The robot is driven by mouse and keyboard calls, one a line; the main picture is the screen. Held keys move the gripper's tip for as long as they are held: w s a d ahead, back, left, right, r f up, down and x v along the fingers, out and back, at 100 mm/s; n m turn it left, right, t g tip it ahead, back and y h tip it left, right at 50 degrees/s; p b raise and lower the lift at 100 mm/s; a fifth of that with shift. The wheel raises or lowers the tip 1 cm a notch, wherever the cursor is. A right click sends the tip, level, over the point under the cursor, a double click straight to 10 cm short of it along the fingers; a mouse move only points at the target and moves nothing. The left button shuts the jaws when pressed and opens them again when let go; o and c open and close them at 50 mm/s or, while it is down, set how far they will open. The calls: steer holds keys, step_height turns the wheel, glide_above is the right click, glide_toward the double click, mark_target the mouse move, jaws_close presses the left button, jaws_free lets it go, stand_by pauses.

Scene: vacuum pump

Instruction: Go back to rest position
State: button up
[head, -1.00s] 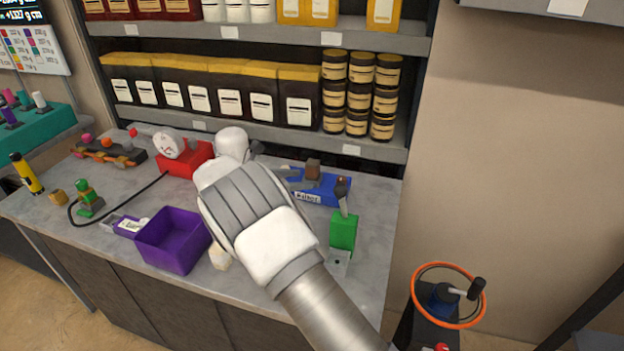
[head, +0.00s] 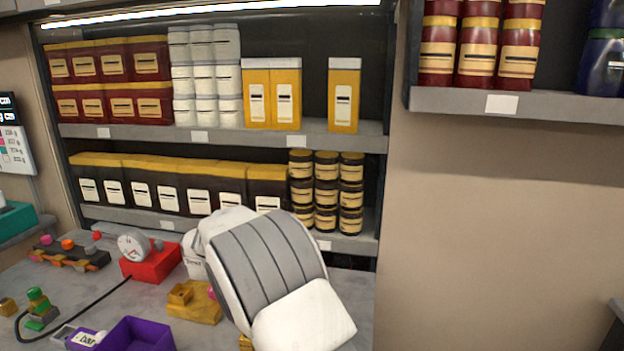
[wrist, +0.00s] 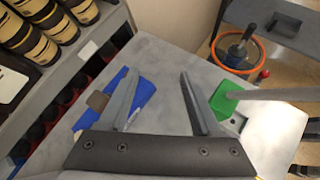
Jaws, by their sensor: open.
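My gripper (wrist: 155,92) shows in the wrist view with its two grey fingers spread apart and nothing between them. It hangs above the grey counter (wrist: 165,55). A blue block (wrist: 140,95) with a brown piece on it lies beyond and below the left finger. A green block (wrist: 224,98) stands just right of the right finger, apart from it as far as I can tell. In the head view my white and grey arm covers the right part of the counter and hides my fingers.
In the head view, a red gauge box (head: 152,262), a yellow block (head: 193,304) and a purple bin (head: 136,336) stand on the counter. Shelves (head: 220,133) of jars and bags rise behind. The wrist view shows an orange ring (wrist: 238,64) at upper right.

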steer(key=s+d+r+m+g+y, duration=0.1)
steer(key=s+d+r+m+y, duration=0.2)
steer(key=s+d+r+m, duration=0.4)
steer(key=s+d+r+m+g+y, duration=0.2)
steer(key=s+d+r+m, duration=0.2)
steer(key=s+d, duration=0.4)
steer(key=s+d+m+t+y, duration=0.1)
steer(key=s+m, duration=0.4)
steer(key=s, duration=0.5)
steer(key=s+d+m+t+y, duration=0.1)
steer(key=s+m, duration=0.4)
steer(key=s, duration=0.5)
steer(key=shift+d+r+t+y, duration=0.35)
steer(key=shift+d+y, duration=0.2)
steer(key=shift+y, duration=0.55)
